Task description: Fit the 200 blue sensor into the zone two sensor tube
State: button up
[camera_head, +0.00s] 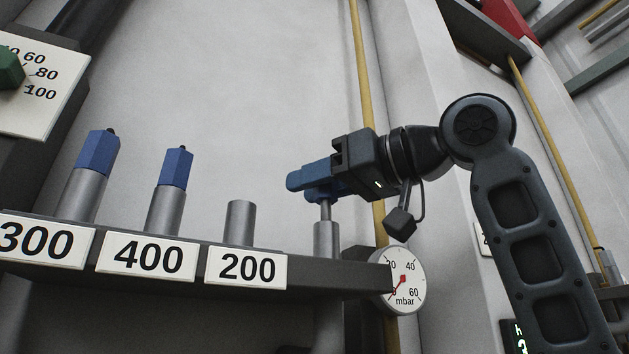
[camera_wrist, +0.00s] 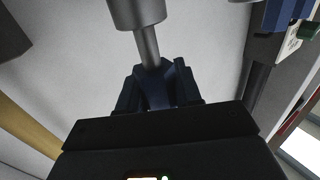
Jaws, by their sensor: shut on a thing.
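My gripper (camera_head: 303,179) is shut on the blue sensor (camera_head: 325,194), over a grey tube (camera_head: 327,240) at the right end of the rack. The sensor's thin grey rod (camera_head: 325,210) points down and its lower end meets the tube's top. I cannot tell how deep it sits. In the wrist view the blue sensor (camera_wrist: 155,84) is between my fingers, and its rod runs to the wider grey tube (camera_wrist: 137,12). The tube (camera_head: 239,223) behind the 200 label (camera_head: 246,268) has no sensor in it.
The rack (camera_head: 340,278) holds two other blue sensors, at the 300 label (camera_head: 97,153) and the 400 label (camera_head: 175,166). A round mbar gauge (camera_head: 402,281) sits at the rack's right end. A yellow pipe (camera_head: 362,80) runs behind my gripper.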

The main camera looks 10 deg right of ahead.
jog(key=shift+f+b, duration=0.85)
jog(key=shift+f, duration=0.55)
jog(key=o, duration=1.1)
jog(key=shift+o, duration=0.4)
jog(key=o, duration=0.4)
jog(key=shift+c, duration=0.2)
notch_tip(320, 180, up, 6)
jog(key=p, duration=0.5)
